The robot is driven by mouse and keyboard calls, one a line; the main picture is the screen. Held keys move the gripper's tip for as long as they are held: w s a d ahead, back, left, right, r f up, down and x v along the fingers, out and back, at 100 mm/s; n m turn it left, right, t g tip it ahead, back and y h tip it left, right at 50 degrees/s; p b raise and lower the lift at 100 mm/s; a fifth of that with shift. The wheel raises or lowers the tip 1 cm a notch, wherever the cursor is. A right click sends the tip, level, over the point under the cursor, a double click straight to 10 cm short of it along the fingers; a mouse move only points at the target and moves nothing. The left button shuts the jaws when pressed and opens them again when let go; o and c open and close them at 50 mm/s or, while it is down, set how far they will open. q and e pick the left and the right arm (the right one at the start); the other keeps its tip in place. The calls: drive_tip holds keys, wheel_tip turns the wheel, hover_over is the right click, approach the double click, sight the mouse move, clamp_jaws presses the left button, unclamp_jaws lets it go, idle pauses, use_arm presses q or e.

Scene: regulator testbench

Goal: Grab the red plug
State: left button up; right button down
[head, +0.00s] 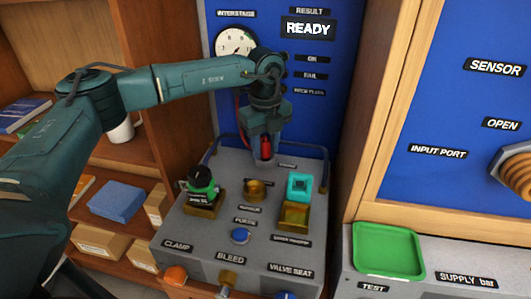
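The red plug (266,148) is a small upright red piece at the back of the grey testbench (190,238). Only a narrow part of it shows. My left gripper (266,155) points down at the plug, with its fingers on either side of it. Whether the fingers press on the plug or stand slightly apart from it is too small to tell. My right gripper is out of view.
On the bench are a green-and-black knob piece (201,182), a brass cup (255,190), a teal block (300,184) and a blue button (240,236). A green tray (387,252) lies on the right counter. Shelves with boxes stand left. A READY display (308,28) is behind.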

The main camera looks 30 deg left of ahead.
use_arm(q)
clamp_jaws()
drive_tip(key=shift+r, duration=0.1)
